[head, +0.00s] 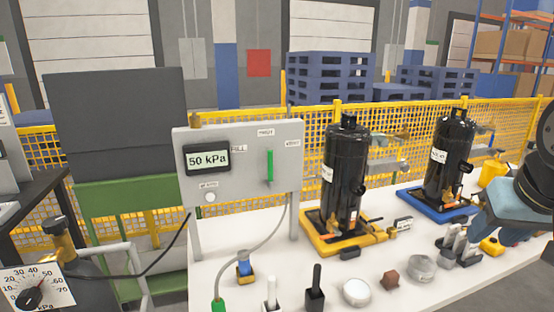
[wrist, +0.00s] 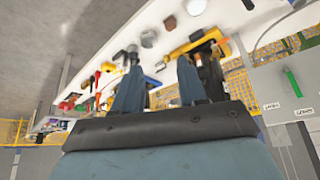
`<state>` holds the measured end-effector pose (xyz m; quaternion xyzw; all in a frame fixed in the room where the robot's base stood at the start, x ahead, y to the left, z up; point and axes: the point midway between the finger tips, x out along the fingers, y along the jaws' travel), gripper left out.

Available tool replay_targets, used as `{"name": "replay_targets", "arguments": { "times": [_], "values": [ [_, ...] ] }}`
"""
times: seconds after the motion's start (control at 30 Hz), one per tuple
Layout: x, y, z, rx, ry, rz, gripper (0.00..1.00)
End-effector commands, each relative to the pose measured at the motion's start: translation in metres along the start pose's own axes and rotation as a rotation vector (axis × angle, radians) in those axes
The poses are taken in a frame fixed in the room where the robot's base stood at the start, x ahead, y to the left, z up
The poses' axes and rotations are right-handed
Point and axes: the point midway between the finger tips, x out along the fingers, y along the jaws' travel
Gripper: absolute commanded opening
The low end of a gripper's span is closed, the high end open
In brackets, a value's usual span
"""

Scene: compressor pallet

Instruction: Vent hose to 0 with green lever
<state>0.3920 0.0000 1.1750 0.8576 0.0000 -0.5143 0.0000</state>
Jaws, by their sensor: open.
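A grey panel (head: 240,135) stands on the white bench. Its display (head: 207,157) reads 50 kPa. The green lever (head: 269,166) stands upright on the panel's right half, between small labels; it also shows in the wrist view (wrist: 293,82). A grey hose (head: 272,238) runs from the panel down to a green-ended fitting (head: 218,304) at the front edge. My gripper (head: 460,250) is above the bench's right side, well apart from the lever. In the wrist view my gripper (wrist: 159,82) has its two fingers apart with nothing held between them.
A black compressor (head: 345,175) on a yellow base stands right of the panel; another (head: 449,155) on a blue base stands farther right. Along the front lie a black-handled tool (head: 315,290), a round metal cap (head: 356,292) and a brown nut (head: 390,279). A dial gauge (head: 38,287) is lower left.

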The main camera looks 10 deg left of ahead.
Motion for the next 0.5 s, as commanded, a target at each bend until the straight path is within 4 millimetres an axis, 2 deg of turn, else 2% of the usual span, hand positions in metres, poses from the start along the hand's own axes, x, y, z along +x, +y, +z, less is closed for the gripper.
{"name": "replay_targets", "arguments": {
  "times": [0.33,0.43,0.5],
  "values": [
    [0.002,-0.002,-0.005,-0.007,0.009,-0.001,0.42],
    [0.011,-0.002,-0.021,-0.029,0.041,-0.004,0.42],
    [0.022,-0.008,-0.039,-0.054,0.08,-0.009,0.42]
  ]
}}
